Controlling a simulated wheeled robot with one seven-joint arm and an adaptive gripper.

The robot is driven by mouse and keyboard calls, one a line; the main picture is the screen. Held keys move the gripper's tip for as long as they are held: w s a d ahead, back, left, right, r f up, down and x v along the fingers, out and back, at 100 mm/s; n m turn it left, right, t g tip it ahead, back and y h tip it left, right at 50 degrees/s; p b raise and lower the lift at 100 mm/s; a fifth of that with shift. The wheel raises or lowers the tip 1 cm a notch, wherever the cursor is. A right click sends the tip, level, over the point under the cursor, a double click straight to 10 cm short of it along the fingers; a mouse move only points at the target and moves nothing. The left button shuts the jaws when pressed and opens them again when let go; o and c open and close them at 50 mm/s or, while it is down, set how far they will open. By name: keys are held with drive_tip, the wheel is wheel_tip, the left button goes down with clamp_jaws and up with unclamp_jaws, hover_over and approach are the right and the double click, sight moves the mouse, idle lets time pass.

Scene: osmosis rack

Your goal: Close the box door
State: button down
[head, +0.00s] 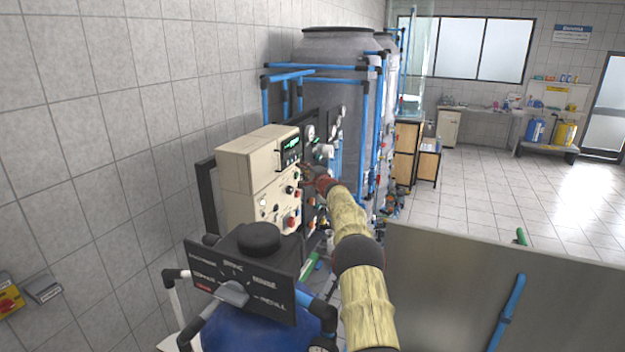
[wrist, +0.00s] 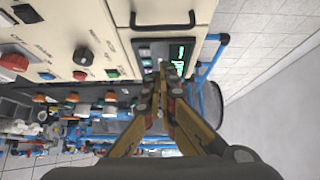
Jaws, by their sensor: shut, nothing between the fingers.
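The cream control box (head: 245,163) stands against the left wall in the head view, its green-lit display facing right. In the wrist view, a cream panel with a black handle (wrist: 163,22) lies at the top, beside the dark display unit (wrist: 163,52). I cannot tell whether this panel is the door, or how far open the door stands. My gripper (head: 309,173) is at the box's front, near the display and the knobs. Its fingers (wrist: 161,76) are shut and empty, with the tips by the display's lower edge; contact is unclear. My gripper partly hides the front.
Knobs and buttons (wrist: 83,57) cover the lower cream panel. Large grey tanks (head: 335,95) with blue pipes stand behind the box. A blue vessel with a black valve head (head: 259,238) is in front. A grey panel (head: 450,300) stands at right; open floor lies beyond.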

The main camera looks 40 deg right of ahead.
drive_tip(key=d+b+v, duration=0.1)
drive_tip(key=b+v, duration=0.2)
drive_tip(key=v, duration=0.4)
drive_tip(key=shift+s+b, duration=0.3)
